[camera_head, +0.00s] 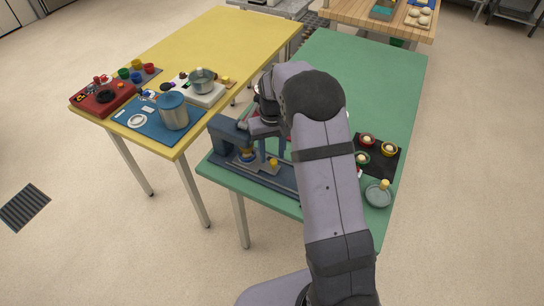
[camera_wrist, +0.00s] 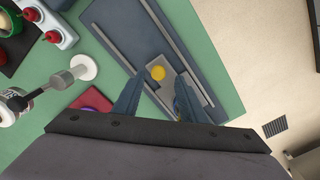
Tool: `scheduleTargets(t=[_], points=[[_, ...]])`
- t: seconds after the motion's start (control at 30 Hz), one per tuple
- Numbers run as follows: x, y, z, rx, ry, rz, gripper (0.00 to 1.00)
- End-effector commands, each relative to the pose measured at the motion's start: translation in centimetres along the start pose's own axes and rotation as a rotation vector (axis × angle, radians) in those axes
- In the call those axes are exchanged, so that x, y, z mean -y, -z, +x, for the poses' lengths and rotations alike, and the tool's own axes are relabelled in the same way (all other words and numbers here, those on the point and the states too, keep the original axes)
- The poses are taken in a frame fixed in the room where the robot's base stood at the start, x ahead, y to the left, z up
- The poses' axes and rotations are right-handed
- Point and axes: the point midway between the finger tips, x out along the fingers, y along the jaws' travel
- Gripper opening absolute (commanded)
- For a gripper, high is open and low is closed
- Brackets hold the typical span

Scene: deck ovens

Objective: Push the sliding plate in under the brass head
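The blue-grey press (camera_head: 228,135) stands at the left front end of the green table. Its brass head (camera_head: 247,155) points down over the left end of a long base. The grey sliding plate (camera_head: 261,167) lies on the base with a yellow knob (camera_head: 273,161) just right of the head. In the wrist view the plate (camera_wrist: 181,66) and knob (camera_wrist: 158,73) lie between the rails. My gripper (camera_head: 272,156) is over the plate, its two fingers apart and nothing held. In the wrist view my gripper (camera_wrist: 159,90) has the knob just past its fingertips. I cannot tell whether a finger touches it.
A black mat (camera_head: 384,148) with small bowls and a grey round dish (camera_head: 378,195) are on the green table (camera_head: 375,75), right of my arm. The yellow table (camera_head: 215,45) at left carries a metal pot (camera_head: 173,113). The green table's far end is clear.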

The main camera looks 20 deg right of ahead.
Motion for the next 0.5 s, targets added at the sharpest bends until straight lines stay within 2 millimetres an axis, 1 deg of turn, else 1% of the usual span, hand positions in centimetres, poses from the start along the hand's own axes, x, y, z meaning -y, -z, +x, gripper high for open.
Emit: scheduleTargets(t=[0.1, 0.3, 0.4, 0.5], points=[[0.0, 0.2, -1.7, -0.007, 0.000, 0.000, 0.38], [0.1, 0.1, -4.1, -0.005, 0.000, 0.000, 0.38], [0.1, 0.1, -4.9, -0.005, 0.000, 0.000, 0.38], [0.1, 0.1, -5.3, -0.004, 0.000, 0.000, 0.38]])
